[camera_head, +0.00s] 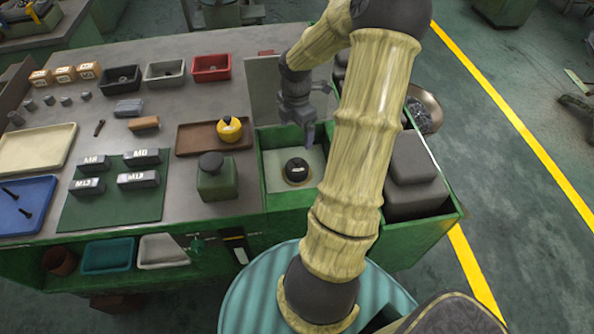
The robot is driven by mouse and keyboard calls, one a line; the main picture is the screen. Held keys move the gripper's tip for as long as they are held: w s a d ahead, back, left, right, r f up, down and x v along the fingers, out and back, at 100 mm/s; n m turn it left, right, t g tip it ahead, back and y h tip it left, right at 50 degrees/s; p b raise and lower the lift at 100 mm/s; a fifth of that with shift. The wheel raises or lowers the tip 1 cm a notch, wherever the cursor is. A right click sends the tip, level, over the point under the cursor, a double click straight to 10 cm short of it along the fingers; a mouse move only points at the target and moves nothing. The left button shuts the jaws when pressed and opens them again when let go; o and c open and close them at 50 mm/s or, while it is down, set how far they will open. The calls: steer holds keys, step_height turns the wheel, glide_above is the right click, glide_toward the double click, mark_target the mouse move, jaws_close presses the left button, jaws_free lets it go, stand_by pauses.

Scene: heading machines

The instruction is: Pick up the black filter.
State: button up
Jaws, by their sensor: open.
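A small round black part with a pale mark on it, which looks like the black filter (296,168), sits on a tan round base inside a green-walled compartment (288,202). My gripper (311,140) is open and points down near the back right of this compartment, above and behind the black part. It looks apart from the part, and no object shows between its fingers. The fingers are small here, and my arm hides the compartment's right side.
A green canister with a black lid (216,178) stands left of the compartment. A yellow round object (229,130) sits on a brown tray (190,140). Large grey boxes (413,180) fill the bin at right. Labelled blocks (138,180) lie on a green mat (110,211).

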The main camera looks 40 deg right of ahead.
mark_target(297, 165)
step_height(297, 165, down, 12)
steer(key=shift+f, duration=0.1)
stand_by(0.6)
steer(key=shift+f, duration=0.1)
steer(key=f, duration=0.5)
steer(key=shift+s, duration=0.2)
stand_by(0.3)
steer(key=c, duration=1.1)
steer(key=shift+r, duration=0.15)
